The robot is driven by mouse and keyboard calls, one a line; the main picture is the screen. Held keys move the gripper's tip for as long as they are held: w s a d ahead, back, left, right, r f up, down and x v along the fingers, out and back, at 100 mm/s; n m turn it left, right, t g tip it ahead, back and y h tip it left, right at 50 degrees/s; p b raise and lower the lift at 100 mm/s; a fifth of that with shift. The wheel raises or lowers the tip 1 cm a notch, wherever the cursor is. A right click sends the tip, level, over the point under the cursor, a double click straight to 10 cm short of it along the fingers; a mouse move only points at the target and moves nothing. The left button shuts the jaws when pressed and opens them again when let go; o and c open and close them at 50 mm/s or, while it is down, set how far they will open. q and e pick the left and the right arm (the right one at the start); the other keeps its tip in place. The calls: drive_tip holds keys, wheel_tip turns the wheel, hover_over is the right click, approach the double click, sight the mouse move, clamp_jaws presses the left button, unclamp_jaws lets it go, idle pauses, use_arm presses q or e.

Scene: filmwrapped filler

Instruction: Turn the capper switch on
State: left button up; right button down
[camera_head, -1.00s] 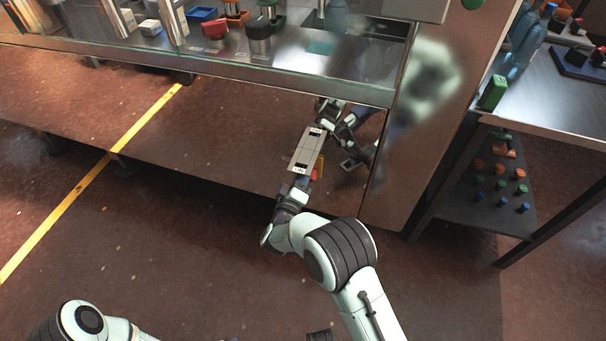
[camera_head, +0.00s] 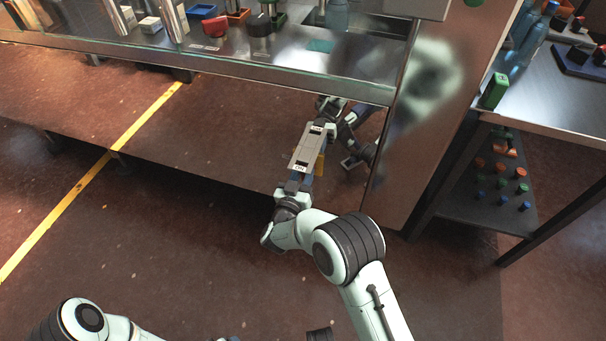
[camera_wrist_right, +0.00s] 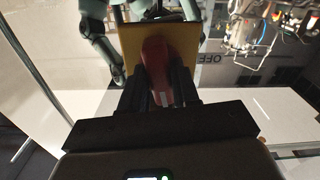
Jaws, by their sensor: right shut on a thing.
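The capper switch is a red knob (camera_wrist_right: 155,52) on a yellow plate (camera_wrist_right: 188,40). In the wrist view, my right gripper (camera_wrist_right: 158,88) is shut on the knob, one dark finger along each side. An OFF label (camera_wrist_right: 208,58) shows to the right of the plate. In the head view, my right gripper (camera_head: 297,187) is at the front of the machine, by a grey label plate (camera_head: 309,145) marked ON at its near end. A sliver of the yellow plate (camera_head: 319,165) shows; the red knob is hidden there. My left gripper is out of frame.
The shiny machine front (camera_head: 230,140) mirrors my arm. Above it is a ledge (camera_head: 230,72) with small bins and a dark round part. A side table (camera_head: 560,110) with bottles stands at right. The floor in front is clear.

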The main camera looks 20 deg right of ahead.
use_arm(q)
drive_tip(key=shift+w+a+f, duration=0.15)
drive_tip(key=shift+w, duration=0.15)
use_arm(e)
drive_tip(key=shift+m, duration=0.9)
drive_tip(key=c, duration=0.9)
unclamp_jaws()
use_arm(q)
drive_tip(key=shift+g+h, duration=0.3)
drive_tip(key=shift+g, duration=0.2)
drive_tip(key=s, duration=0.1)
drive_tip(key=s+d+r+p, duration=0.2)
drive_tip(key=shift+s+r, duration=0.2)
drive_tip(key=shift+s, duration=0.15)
use_arm(e)
drive_tip(key=v, duration=1.3)
drive_tip(key=shift+s+a, duration=0.2)
